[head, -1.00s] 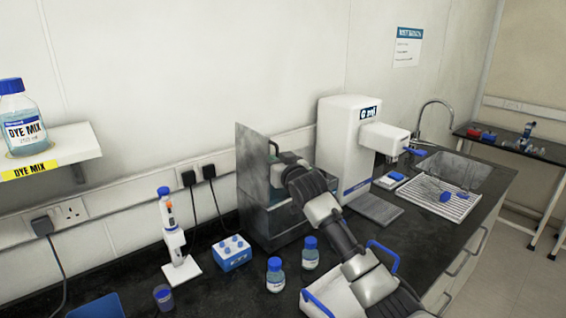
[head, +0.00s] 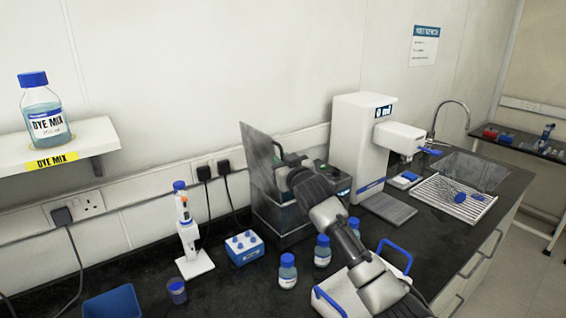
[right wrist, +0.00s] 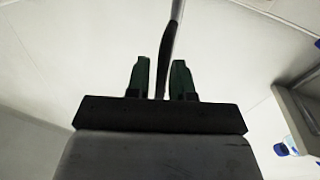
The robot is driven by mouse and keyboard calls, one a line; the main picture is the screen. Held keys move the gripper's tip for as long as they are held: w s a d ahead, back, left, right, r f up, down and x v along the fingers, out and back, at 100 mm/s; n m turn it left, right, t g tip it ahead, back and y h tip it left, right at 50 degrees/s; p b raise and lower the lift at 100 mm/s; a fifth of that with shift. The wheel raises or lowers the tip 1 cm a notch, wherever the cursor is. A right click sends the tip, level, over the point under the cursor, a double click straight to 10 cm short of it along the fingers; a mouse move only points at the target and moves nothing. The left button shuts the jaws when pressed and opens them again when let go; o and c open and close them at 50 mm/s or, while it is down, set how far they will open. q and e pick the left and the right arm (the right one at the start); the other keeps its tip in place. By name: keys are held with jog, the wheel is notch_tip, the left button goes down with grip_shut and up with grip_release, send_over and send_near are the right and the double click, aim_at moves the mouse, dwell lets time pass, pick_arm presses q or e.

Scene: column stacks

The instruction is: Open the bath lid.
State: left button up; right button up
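The bath (head: 283,237) is a grey tank on the bench, left of the white machine. Its grey, see-through lid (head: 259,155) stands raised, steeply tilted along the left side of the tank. A dark curved handle (head: 277,147) shows at the lid's right side. My right gripper (head: 296,164) is over the tank, close to the handle. In the right wrist view, the right gripper (right wrist: 160,75) has its two dark green fingers apart, with the dark handle (right wrist: 169,45) running between them and a gap showing beside it. Contact is unclear. My left gripper is out of view.
A white carrier with blue handles (head: 335,293) and blue-capped bottles (head: 287,272) stand in front of the bath. A blue rack (head: 244,248) and a pipette stand (head: 190,240) are to the left. The white machine (head: 357,150) is close on the right.

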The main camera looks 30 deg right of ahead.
jog(key=shift+o, duration=0.8)
jog(key=s+a+b, duration=0.1)
jog(key=s+b, duration=0.2)
jog(key=s, duration=0.7)
jog(key=shift+s+a+f+b, duration=0.15)
jog(key=shift+s+b, duration=0.2)
jog(key=shift+s, duration=0.05)
jog(key=shift+f, duration=0.1)
